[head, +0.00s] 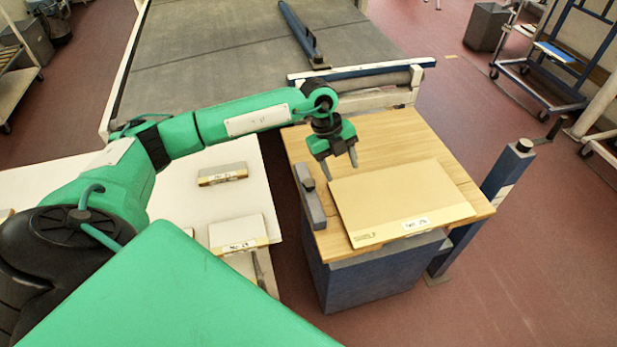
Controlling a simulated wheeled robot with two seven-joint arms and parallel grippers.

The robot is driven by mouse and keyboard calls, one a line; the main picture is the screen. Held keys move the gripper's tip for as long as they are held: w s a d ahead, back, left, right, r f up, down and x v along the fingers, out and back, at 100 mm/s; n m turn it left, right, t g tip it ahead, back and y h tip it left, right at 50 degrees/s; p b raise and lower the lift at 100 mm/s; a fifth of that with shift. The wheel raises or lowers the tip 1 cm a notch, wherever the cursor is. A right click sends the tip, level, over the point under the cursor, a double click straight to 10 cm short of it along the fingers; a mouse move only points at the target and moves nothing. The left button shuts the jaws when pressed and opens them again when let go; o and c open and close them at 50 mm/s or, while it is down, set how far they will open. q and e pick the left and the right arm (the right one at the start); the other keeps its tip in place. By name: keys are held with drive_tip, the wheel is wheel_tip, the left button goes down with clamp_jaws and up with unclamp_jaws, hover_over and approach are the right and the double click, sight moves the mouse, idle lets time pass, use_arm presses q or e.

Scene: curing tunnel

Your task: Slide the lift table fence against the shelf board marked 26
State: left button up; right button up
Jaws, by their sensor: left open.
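The lift table (378,133) has a light wooden top on a blue-grey base. The shelf board (395,195), flat and tan, lies on it, turned slightly. A white label on its near edge carries small print that seems to end in 26. The fence (313,203), a grey bar with a dark knob, lies along the left edge of the table top. A narrow strip of bare wood shows between fence and board. My left gripper (340,170) is open and empty, pointing down above the board's far left corner. My right gripper is not in view.
A white table (195,212) at left holds several smaller labelled boards. A conveyor bed (220,60) with a roller end stands behind the lift table. A blue post (497,190) stands close to the table's right edge. Carts stand at the back right.

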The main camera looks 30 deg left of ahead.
sight(308, 181)
use_arm(q)
drive_tip(key=a+r+n+y, duration=0.2)
drive_tip(key=a+y, duration=0.2)
drive_tip(key=a, duration=0.6)
drive_tip(key=shift+g, duration=0.3)
drive_tip(key=f+p, duration=0.1)
drive_tip(key=f, duration=0.3)
drive_tip(key=f+p, duration=0.1)
drive_tip(key=f, duration=0.3)
drive_tip(key=f+p, duration=0.2)
drive_tip(key=f, duration=0.2)
drive_tip(key=shift+w+d+f, duration=0.1)
drive_tip(key=shift+w+f, duration=0.15)
drive_tip(key=shift+f, duration=0.55)
